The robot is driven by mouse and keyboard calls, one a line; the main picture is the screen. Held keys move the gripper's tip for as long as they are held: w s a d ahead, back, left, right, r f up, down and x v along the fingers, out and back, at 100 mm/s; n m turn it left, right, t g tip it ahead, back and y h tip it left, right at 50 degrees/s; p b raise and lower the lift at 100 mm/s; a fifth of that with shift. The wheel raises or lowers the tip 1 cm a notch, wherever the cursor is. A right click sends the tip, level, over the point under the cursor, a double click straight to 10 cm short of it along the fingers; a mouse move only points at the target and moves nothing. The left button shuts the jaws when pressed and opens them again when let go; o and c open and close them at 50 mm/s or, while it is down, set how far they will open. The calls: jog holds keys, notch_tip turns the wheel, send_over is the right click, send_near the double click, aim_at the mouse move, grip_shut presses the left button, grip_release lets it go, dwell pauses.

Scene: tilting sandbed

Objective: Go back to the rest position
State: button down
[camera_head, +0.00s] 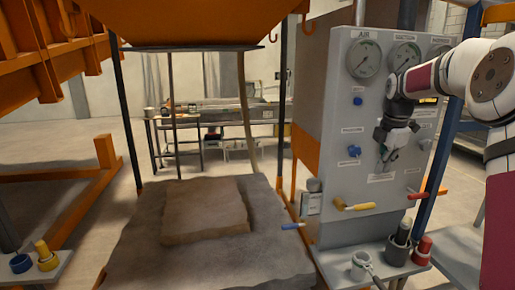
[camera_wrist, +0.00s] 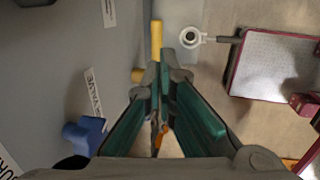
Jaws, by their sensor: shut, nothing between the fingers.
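My gripper (camera_head: 387,160) hangs in front of the grey control panel (camera_head: 345,115), at the right of the head view, with its fingers pointing down. The arm reaches in from the right edge. In the wrist view the fingers of my gripper (camera_wrist: 161,78) meet at the tips and hold nothing. A blue knob (camera_wrist: 86,135) on the panel shows to the left of the fingers, and a yellow lever (camera_wrist: 157,38) shows beyond the tips. In the head view the yellow lever (camera_head: 357,207) is below and left of my gripper. Any gap between my gripper and the panel is unclear.
The panel carries gauges (camera_head: 364,57), blue knobs (camera_head: 354,151) and a red lever (camera_head: 417,194). A grey ledge below holds a metal ring tool (camera_head: 362,262) and a red cylinder (camera_head: 422,248). The sandbed (camera_head: 150,240) with a brown block (camera_head: 205,208) lies left, under an orange hopper (camera_head: 190,20).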

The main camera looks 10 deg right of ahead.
jog(key=s+a+r+m+t+h, duration=0.1)
jog(key=s+a+r+m, duration=0.35)
jog(key=s+a, duration=0.35)
jog(key=s+a+r+m, duration=0.3)
jog(key=s+a+r, duration=0.2)
jog(key=a, duration=0.5)
jog(key=s+a+f+m, duration=0.2)
jog(key=s+a+m, duration=0.1)
jog(key=s, duration=0.4)
jog(key=s+a+f+m+t+y, duration=0.1)
jog(key=s+a+f+m, duration=0.1)
jog(key=s, duration=0.5)
jog(key=s+a+f+m+t, duration=0.1)
jog(key=s+a+m, duration=0.3)
jog(key=s+m, duration=0.2)
jog(key=shift+s+a+f+y, duration=0.35)
jog(key=shift+s+f+y, duration=0.05)
jog(key=shift+s, duration=0.45)
